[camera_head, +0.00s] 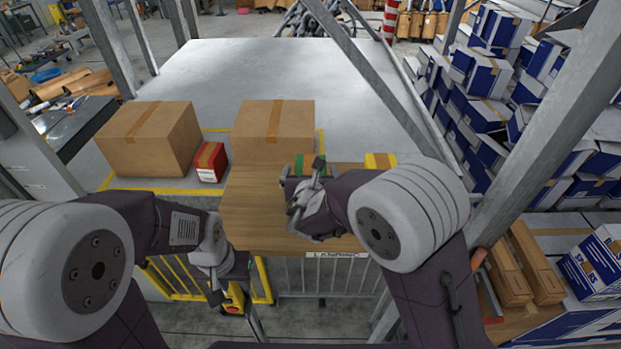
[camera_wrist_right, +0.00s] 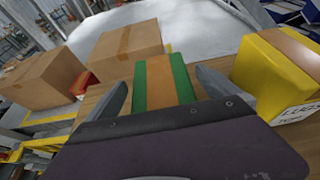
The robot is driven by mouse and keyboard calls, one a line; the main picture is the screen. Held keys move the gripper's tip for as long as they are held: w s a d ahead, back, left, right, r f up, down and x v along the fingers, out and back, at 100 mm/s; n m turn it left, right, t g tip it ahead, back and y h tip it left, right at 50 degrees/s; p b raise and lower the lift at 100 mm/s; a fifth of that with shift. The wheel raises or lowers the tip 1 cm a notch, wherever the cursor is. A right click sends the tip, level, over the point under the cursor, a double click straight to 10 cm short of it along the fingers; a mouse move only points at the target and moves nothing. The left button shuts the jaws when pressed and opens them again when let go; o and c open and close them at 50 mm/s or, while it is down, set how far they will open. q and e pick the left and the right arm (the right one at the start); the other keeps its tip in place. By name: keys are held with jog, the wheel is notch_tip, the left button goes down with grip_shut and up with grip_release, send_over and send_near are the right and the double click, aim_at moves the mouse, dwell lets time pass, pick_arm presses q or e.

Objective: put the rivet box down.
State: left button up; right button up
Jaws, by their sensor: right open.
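A small green box with an orange-brown tape strip (camera_wrist_right: 186,82) stands on the wooden board (camera_head: 255,222); the head view shows only its top (camera_head: 306,161) behind my right gripper (camera_head: 307,183). In the right wrist view my right gripper (camera_wrist_right: 162,90) is open, with one finger on each side of the green box; contact cannot be told. A yellow box (camera_wrist_right: 268,78) stands to its right, also in the head view (camera_head: 380,161). No readable label tells which is the rivet box. My left gripper (camera_head: 222,288) hangs low in front of the table; its jaws are unclear.
A red box (camera_head: 210,162) stands between two large cardboard cartons (camera_head: 150,138) and (camera_head: 274,131) at the table's left and middle. The metal table top (camera_head: 270,68) behind them is clear. Metal posts flank the table, and blue-white boxes (camera_head: 490,75) are piled at right.

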jog(key=b+v, duration=0.2)
jog(key=v, duration=0.9)
jog(key=shift+w, duration=0.1)
